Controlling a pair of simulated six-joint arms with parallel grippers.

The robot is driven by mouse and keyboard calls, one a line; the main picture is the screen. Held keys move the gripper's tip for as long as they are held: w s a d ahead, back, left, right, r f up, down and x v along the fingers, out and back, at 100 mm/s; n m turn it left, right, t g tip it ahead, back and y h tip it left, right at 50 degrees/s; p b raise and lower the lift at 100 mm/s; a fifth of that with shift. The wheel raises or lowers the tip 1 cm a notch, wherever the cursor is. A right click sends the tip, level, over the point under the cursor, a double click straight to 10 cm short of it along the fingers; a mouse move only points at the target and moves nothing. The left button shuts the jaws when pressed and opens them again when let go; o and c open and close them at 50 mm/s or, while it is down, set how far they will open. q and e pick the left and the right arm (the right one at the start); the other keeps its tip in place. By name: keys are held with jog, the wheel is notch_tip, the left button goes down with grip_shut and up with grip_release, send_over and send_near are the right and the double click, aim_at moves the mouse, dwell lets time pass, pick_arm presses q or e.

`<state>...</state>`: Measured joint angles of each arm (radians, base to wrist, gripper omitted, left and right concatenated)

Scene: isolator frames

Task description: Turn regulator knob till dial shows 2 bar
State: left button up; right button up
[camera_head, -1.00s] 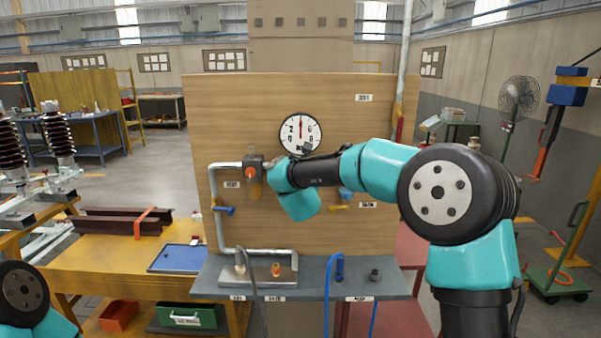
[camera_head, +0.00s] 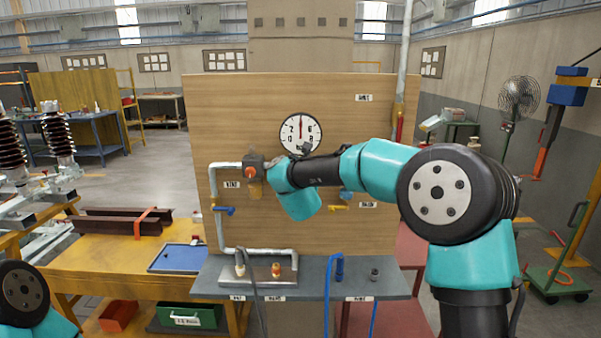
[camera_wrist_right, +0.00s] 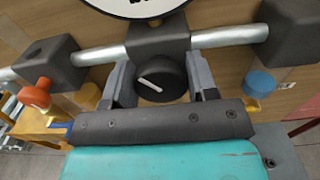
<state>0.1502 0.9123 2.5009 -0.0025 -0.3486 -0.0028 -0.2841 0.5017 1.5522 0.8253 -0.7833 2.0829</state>
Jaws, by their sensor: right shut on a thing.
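The black regulator knob (camera_wrist_right: 160,77) with a white pointer line shows in the right wrist view, below a dark regulator block (camera_wrist_right: 158,36). My right gripper (camera_wrist_right: 160,83) has one finger on each side of the knob and is shut on it. The round white dial (camera_head: 301,133) is above my right arm in the head view. Its needle points straight up, between the 2 on the left and the 6 on the right. Only the dial's bottom rim (camera_wrist_right: 140,12) shows in the wrist view. My arm hides the knob in the head view. My left gripper is out of view.
A silver pipe (camera_wrist_right: 230,36) runs through the regulator block. An orange knob (camera_wrist_right: 36,95) is to its left and a blue knob (camera_wrist_right: 260,83) to its right. The wooden panel (camera_head: 350,100) stands behind, with a grey shelf (camera_head: 310,270) below.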

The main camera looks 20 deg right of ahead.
jog(key=shift+n, duration=0.3)
jog(key=n, duration=0.6)
jog(key=shift+a+n, duration=0.2)
jog(key=shift+n, duration=0.1)
jog(key=n, duration=0.7)
jog(key=shift+f, duration=0.15)
jog(key=o, duration=0.9)
jog(key=shift+a, duration=0.1)
